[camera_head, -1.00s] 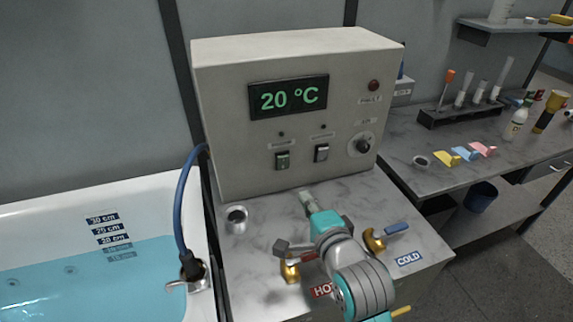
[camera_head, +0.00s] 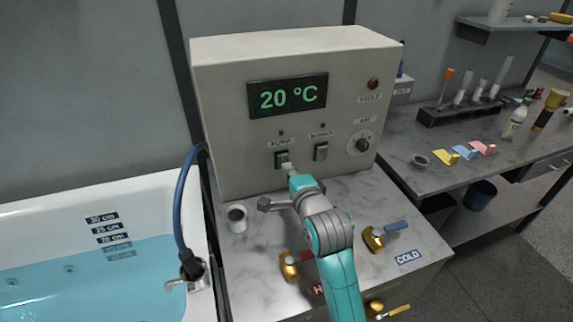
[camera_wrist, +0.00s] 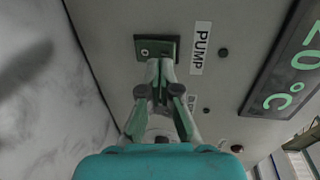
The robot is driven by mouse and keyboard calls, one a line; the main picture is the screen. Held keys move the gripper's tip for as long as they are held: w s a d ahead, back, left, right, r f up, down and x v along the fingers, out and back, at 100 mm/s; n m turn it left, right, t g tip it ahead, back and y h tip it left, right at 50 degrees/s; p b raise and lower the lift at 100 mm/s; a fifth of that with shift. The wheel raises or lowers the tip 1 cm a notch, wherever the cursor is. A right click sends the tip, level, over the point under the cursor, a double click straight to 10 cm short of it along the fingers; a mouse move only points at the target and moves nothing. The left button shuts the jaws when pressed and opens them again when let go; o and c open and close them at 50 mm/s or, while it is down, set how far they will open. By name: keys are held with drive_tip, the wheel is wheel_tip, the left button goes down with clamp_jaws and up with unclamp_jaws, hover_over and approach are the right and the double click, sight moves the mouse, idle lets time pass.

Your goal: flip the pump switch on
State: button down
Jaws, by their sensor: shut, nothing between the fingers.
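The pump switch (camera_head: 282,158) is a small green rocker in a dark frame, at the lower left of the beige control box (camera_head: 225,105). In the wrist view the pump switch (camera_wrist: 157,47) lies beside a white label reading PUMP (camera_wrist: 200,48). My gripper (camera_head: 289,167) is shut and empty, with its tips at the lower edge of the switch. In the wrist view my gripper (camera_wrist: 160,66) points at the switch and covers part of it. I cannot tell whether the tips touch it.
A second rocker switch (camera_head: 320,151) and a round knob (camera_head: 362,145) sit to the right on the box. The display (camera_head: 288,95) reads 20 °C. The water-filled tub (camera_head: 90,270) is at left.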

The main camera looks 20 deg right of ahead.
sight(283, 157)
drive_tip(key=shift+w+r, duration=0.15)
drive_tip(key=shift+w, duration=0.95)
drive_tip(key=shift+w+r, duration=0.3)
drive_tip(key=shift+w, duration=0.25)
drive_tip(key=shift+s, duration=0.15)
